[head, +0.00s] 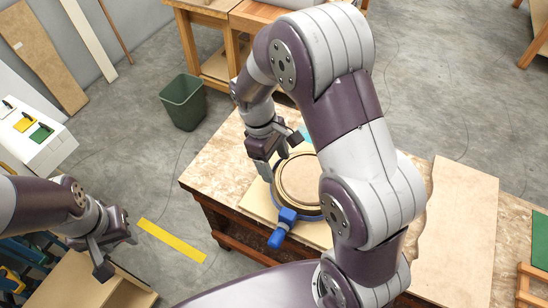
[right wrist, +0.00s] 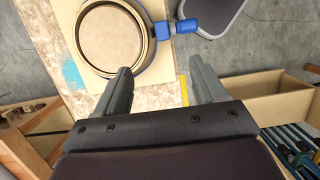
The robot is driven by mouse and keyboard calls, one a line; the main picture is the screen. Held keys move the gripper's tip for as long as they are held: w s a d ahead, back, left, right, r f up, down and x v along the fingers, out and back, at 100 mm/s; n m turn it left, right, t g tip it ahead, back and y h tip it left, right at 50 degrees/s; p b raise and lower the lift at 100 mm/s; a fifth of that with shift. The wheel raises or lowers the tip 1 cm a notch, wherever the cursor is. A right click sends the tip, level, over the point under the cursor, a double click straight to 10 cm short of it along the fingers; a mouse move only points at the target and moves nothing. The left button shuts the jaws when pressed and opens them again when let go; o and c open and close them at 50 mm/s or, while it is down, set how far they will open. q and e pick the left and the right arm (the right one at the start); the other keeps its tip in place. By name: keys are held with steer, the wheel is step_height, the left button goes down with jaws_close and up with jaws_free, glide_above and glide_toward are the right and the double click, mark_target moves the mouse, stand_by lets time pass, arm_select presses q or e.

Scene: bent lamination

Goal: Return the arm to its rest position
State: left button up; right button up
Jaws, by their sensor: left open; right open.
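My right arm reaches over the workbench and blocks part of it in the head view. Its gripper (head: 281,160) is open and empty, above the bench near the upper left of a round wooden ring (head: 281,199). In the right wrist view the two fingers (right wrist: 161,80) stand apart with nothing between them, and the ring (right wrist: 82,62) shows beyond them. A blue clamp (head: 282,226) is on the ring's lower side; it also shows in the right wrist view (right wrist: 183,26). My left gripper (head: 117,250) is open and empty, off the bench at the lower left.
The ring lies on a light board (head: 258,205) on the workbench (head: 212,167). A green bin (head: 184,103) stands on the floor behind left. An open cardboard box (head: 72,285) is below my left gripper.

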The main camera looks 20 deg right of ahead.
steer(key=s+f+m+t+y+b, duration=0.1)
steer(key=s+f+m+t+b, duration=0.2)
steer(key=s+m+b, duration=0.4)
steer(key=shift+s+d+f+m+t+y, duration=0.3)
steer(key=shift+s+t+y, duration=0.1)
steer(key=shift+s, duration=0.1)
steer(key=shift+s, duration=0.15)
stand_by(0.5)
steer(key=shift+d, duration=0.1)
stand_by(0.4)
